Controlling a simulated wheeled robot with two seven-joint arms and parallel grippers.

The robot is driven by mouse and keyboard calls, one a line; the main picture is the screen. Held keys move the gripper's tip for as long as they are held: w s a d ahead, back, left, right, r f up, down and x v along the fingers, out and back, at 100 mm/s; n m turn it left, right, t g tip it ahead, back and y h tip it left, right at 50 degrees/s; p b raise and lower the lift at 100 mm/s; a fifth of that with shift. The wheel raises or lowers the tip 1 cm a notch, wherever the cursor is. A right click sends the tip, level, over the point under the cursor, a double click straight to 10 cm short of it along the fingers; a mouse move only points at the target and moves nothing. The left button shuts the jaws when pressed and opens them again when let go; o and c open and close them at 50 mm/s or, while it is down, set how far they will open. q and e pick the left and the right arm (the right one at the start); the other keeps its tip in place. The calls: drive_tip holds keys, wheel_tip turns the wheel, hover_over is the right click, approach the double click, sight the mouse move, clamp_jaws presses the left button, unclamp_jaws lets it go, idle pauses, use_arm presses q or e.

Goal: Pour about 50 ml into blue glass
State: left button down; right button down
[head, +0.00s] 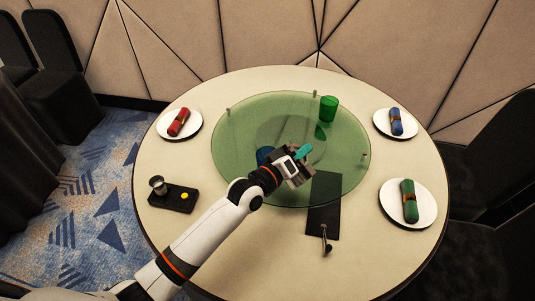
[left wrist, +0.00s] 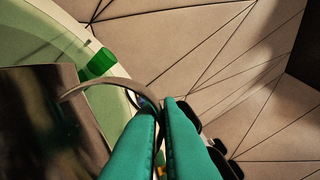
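My left gripper (head: 303,152) is over the front middle of the green glass turntable (head: 235,140). Its teal fingers (left wrist: 160,140) are close together at the thin curved handle (left wrist: 120,90) of a dark, shiny vessel (left wrist: 40,115). The vessel fills the left of the left wrist view; its rim and contents cannot be made out. In the head view the gripper and arm hide most of it. A blue glass (head: 264,154) stands just left of the gripper, partly hidden by it. My right gripper is not in view.
A green glass (head: 328,108) stands at the turntable's back right. White plates with red (head: 179,122), blue (head: 396,121) and green (head: 409,201) rolled napkins lie around the table. A black tray (head: 173,200) with a metal cup is at left, a dark mat (head: 323,205) at front.

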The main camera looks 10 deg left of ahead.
sight(293, 145)
use_arm(q)
drive_tip(key=shift+w+a+r+n, duration=0.35)
drive_tip(key=shift+a+r+n, duration=0.1)
drive_tip(key=shift+r+n, duration=0.15)
drive_tip(key=shift+w+a+r+n, duration=0.1)
drive_tip(key=shift+a+r+n, duration=0.1)
drive_tip(key=shift+r+n, duration=0.1)
drive_tip(key=shift+w+a, duration=0.1)
drive_tip(key=shift+a, duration=0.05)
idle(0.9)
drive_tip(key=shift+w+a+r+n, duration=0.3)
drive_tip(key=shift+a+n, duration=0.1)
drive_tip(key=shift+n, duration=0.1)
idle(0.9)
drive_tip(key=s+d+f+m, duration=0.2)
drive_tip(key=d+f+m, duration=0.1)
drive_tip(key=shift+s+d+f+m, duration=0.15)
drive_tip(key=shift+d+f+m, duration=0.1)
drive_tip(key=shift+m, duration=0.25)
drive_tip(key=shift+s+d+m, duration=0.1)
drive_tip(key=shift+m, duration=0.2)
drive_tip(key=shift+s+d+f+m, duration=0.1)
drive_tip(key=shift+s+d+m, duration=0.15)
drive_tip(key=shift+m, duration=0.25)
